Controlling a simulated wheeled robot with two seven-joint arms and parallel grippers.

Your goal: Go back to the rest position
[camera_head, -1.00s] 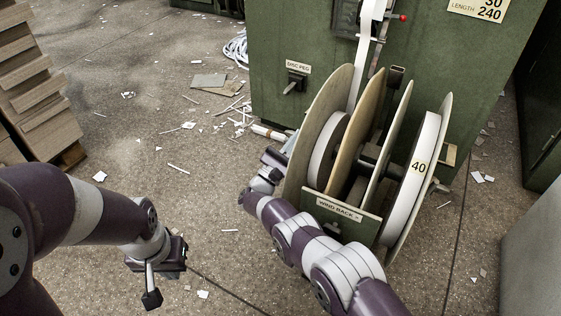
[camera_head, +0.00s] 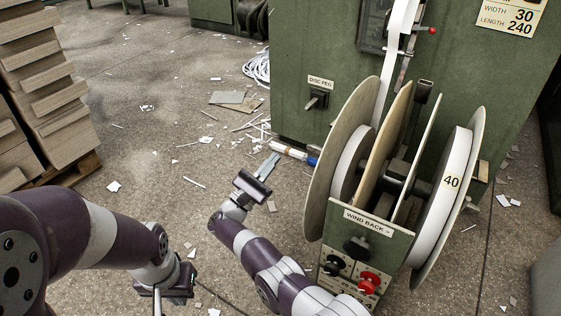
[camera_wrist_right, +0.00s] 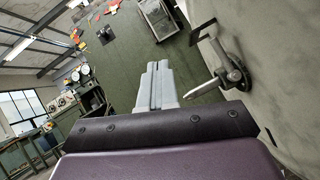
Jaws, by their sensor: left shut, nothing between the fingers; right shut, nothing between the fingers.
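My left gripper (camera_head: 158,301) hangs over the open floor at the lower left of the head view, pointing down, with its tips at or past the bottom edge. It is shut and empty. My right gripper (camera_head: 268,166) is left of the reel stand, pointing away toward the green machine, shut and empty. Its closed grey fingers (camera_wrist_right: 155,86) show in the right wrist view with nothing between them. It is apart from the reel discs (camera_head: 338,150).
The green machine (camera_head: 290,60) with its disc peg switch (camera_head: 317,98) stands behind. The wind back panel (camera_head: 358,245) has black and red knobs, close right of my right arm. Stacked boards (camera_head: 45,95) on a pallet stand left.

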